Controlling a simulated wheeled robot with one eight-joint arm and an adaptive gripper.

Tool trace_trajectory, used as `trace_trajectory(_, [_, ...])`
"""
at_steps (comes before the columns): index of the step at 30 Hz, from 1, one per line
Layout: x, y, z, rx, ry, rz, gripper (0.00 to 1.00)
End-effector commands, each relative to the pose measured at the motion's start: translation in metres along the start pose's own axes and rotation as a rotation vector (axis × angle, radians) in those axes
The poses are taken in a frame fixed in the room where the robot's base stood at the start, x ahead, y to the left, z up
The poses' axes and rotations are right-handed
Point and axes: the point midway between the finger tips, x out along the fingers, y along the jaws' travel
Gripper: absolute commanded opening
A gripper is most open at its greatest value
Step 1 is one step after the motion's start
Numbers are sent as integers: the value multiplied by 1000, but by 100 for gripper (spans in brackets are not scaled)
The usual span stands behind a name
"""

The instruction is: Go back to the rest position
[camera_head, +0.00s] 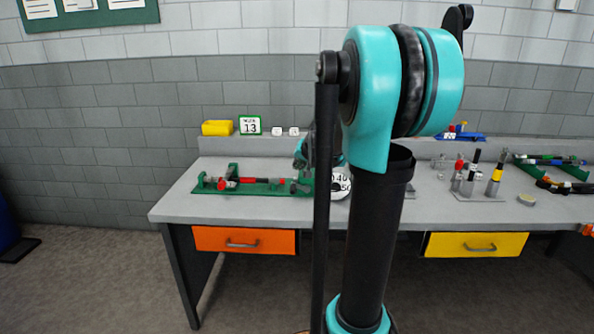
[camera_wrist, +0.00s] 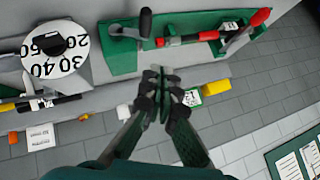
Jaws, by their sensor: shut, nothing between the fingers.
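My gripper (camera_wrist: 161,92) is shut and empty in the wrist view, its fingertips together. It appears above the bench near the green rack, apart from it as far as I can tell. In the head view my own arm stands in the middle and hides most of the gripper and part of the bench behind it.
The grey workbench (camera_head: 175,208) spans the view. On it are a green rack (camera_wrist: 122,60) holding a red-and-black tool (camera_wrist: 190,39), a white numbered dial (camera_wrist: 68,62), a yellow bin (camera_head: 217,128) and small metal holders at right (camera_head: 466,185). Orange (camera_head: 215,240) and yellow (camera_head: 450,246) drawers sit below.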

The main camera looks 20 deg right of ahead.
Motion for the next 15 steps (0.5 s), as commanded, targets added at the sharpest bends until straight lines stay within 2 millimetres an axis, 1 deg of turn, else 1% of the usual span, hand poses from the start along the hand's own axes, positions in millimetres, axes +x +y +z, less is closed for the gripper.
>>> trace_trajectory(1, [-4, -1, 0, 0, 0, 0, 0])
trace_trajectory(5, [-10, -2, 3, -3, -3, 1, 0])
trace_trajectory(8, [-16, 0, 22, -27, -23, 9, 0])
trace_trajectory(11, [-25, 5, 66, -86, -75, 27, 0])
trace_trajectory(12, [-31, 9, 90, -116, -102, 37, 0])
trace_trajectory(14, [-41, 17, 129, -168, -148, 55, 0])
trace_trajectory(15, [-48, 24, 156, -204, -179, 69, 0])
